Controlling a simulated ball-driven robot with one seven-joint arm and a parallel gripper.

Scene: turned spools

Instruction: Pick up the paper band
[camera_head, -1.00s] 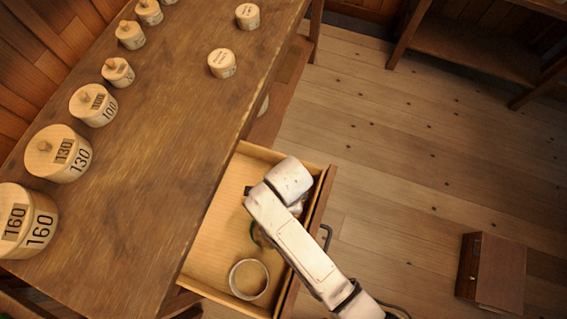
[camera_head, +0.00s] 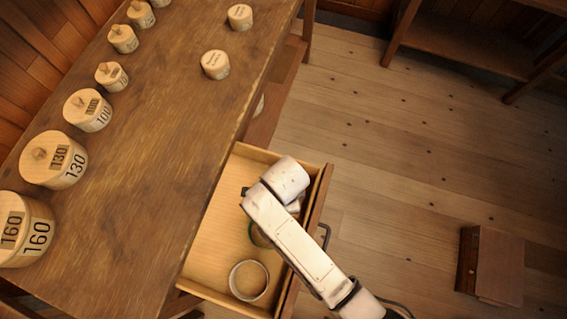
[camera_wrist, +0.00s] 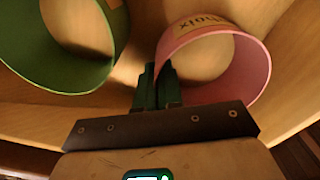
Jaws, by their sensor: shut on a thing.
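A pink band (camera_wrist: 262,68) with a tan paper label lies at the right in the wrist view. My gripper (camera_wrist: 160,72) is shut on its near left wall, with the dark fingertips close together there. A green band (camera_wrist: 108,75) stands to the left, apart from the fingers. In the head view the green band (camera_head: 257,236) shows partly beside my arm, inside the open drawer (camera_head: 213,240). My fingers and the held band are hidden under my arm there.
A pale ring (camera_head: 249,280) lies in the drawer's near end. The drawer's front wall (camera_head: 315,215) and handle (camera_head: 325,237) are close to my arm. Several turned wooden spools stand on the bench (camera_head: 150,160). A brown box (camera_head: 491,266) sits on the floor.

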